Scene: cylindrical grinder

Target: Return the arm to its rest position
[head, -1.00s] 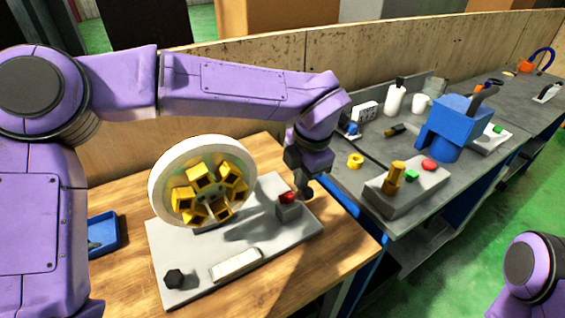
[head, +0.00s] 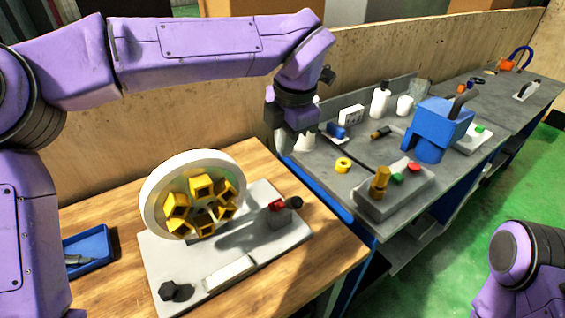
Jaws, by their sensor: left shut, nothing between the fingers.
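My left arm (head: 190,45) comes in from the left, reaches across above the wooden bench and bends down at the wrist. My left gripper (head: 289,143) points down, shut and empty, in front of the wooden back wall near the gap between the two benches. It is clear of the grinder (head: 195,195), which has a white ring with yellow blocks inside on a grey base plate. The red switch (head: 278,205) on the base plate stands below the gripper, apart from it. Of my right arm, only a purple link (head: 515,262) shows at the lower right; its gripper is out of view.
A blue tray (head: 88,249) lies at the left of the wooden bench (head: 120,215). The grey bench at right holds a yellow ring (head: 343,164), a control box (head: 395,192), a blue machine (head: 436,130) and white bottles (head: 380,101). Green floor shows at right.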

